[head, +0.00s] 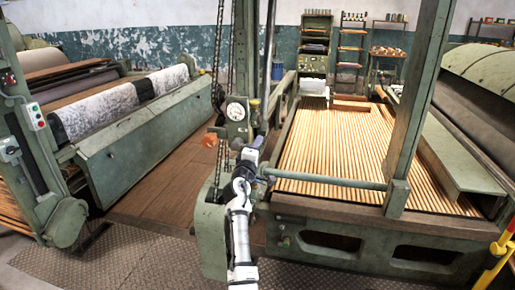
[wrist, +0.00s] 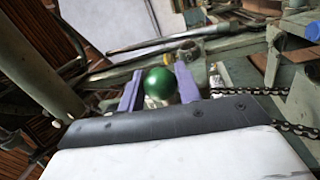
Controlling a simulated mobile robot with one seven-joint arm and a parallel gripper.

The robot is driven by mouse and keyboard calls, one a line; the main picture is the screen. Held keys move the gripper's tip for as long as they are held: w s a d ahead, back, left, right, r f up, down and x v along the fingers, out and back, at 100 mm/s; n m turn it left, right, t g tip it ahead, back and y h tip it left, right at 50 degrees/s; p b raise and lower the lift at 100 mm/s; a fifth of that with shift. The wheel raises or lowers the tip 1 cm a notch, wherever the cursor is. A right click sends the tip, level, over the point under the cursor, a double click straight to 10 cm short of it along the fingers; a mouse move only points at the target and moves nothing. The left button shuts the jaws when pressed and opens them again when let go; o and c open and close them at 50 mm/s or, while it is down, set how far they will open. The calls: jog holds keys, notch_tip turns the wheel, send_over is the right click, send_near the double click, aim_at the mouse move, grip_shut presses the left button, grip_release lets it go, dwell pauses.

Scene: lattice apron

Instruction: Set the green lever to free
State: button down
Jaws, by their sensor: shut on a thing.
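The green lever's round, glossy knob (wrist: 159,84) shows in the wrist view, between the two purple fingers of my gripper (wrist: 158,90). My gripper is shut on this knob. The lever's shaft and any markings for its positions cannot be made out. In the head view my gripper (head: 257,143) is at the machine's side post, just right of and below a round white dial (head: 236,111). My own arm and wrist hide the knob there.
A chain (head: 221,165) hangs close to the left of my arm, with an orange part (head: 210,140) beside it. A green horizontal bar (head: 325,182) crosses at the right, in front of the slatted wooden bed (head: 335,140). A wooden floor strip (head: 165,190) lies clear at the left.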

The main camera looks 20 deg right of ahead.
jog(key=shift+r, duration=0.1)
jog(key=c, duration=1)
grip_release()
jog(key=b+v, duration=0.3)
jog(key=v, duration=1.1)
jog(key=shift+w, duration=0.1)
